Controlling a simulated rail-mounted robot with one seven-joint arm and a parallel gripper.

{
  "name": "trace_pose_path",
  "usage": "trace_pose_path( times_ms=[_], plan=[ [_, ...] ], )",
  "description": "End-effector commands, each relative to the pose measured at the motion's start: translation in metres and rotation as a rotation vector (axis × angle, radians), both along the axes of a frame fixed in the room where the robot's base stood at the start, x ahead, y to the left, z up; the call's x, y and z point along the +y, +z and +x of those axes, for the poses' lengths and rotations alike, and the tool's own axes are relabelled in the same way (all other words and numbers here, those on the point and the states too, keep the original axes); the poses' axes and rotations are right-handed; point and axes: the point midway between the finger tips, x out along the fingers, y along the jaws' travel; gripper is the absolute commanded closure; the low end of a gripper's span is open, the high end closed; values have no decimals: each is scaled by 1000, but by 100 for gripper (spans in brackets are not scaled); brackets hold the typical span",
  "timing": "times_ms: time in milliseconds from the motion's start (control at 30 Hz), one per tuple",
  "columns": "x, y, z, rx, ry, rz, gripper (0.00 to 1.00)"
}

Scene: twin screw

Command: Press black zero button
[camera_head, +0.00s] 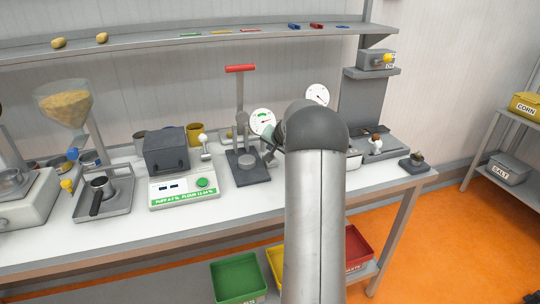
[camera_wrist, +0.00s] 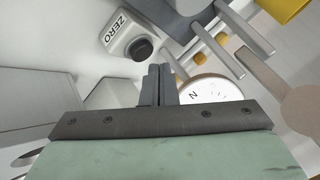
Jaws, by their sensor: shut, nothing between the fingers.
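The black zero button (camera_wrist: 141,49) is a dark round cap on the end of a light grey box labelled ZERO (camera_wrist: 117,29), up and left of centre in the wrist view. My gripper (camera_wrist: 158,68) is shut and empty, its fingertips close together just below and right of the button in that view. I see a gap in the picture between tips and button, but cannot tell the distance in depth. In the head view my arm covers part of the bench, and I cannot pick out the zero button there.
In the wrist view, a round white dial (camera_wrist: 208,90) marked N lies right of the fingers, with grey bars (camera_wrist: 245,30) beyond. In the head view, a press with a red handle (camera_head: 241,69) and a green-button scale (camera_head: 184,187) stand left of my arm.

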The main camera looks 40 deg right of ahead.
Motion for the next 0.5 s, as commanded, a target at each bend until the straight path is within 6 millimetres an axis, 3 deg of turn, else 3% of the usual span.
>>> trace_pose_path(
  times_ms=[500],
  plan=[
    [0,-9,0,0,-1,1,100]
  ],
)
